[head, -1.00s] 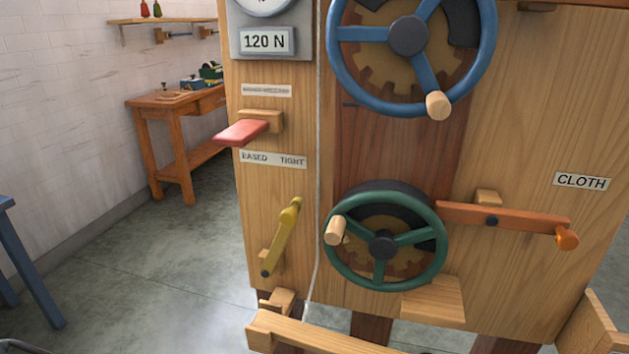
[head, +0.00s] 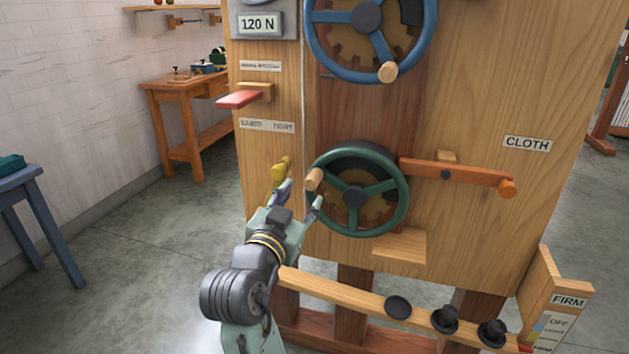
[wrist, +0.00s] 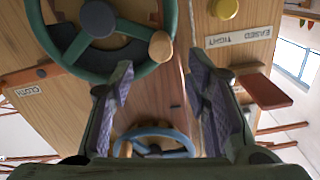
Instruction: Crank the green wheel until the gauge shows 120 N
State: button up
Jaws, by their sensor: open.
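The green wheel (head: 408,200) is mounted low on the wooden machine, its wooden crank knob (head: 314,179) at the rim's left. In the wrist view the wheel (wrist: 60,55) fills the upper left, with its knob (wrist: 161,46) ahead of the fingers. The gauge readout (head: 261,24) shows 120 N; its dial above is cut off. My gripper (head: 302,197) is open and empty, just left of and below the green wheel's knob. In the wrist view my gripper (wrist: 172,85) has both fingers spread, and I see nothing between them being held.
A yellow lever (head: 281,170) stands close behind my gripper. An orange catch arm (head: 460,172) reaches the wheel's right side. A blue wheel (head: 430,30) and red lever (head: 240,99) are higher up. A rail with black knobs (head: 444,319) runs below.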

aim_at(311, 183)
jog(key=p+x, duration=0.1)
jog(key=x, duration=0.7)
jog(key=shift+w, duration=0.25)
jog(key=shift+c, duration=0.5)
grip_shut()
jog(key=shift+d, duration=0.1)
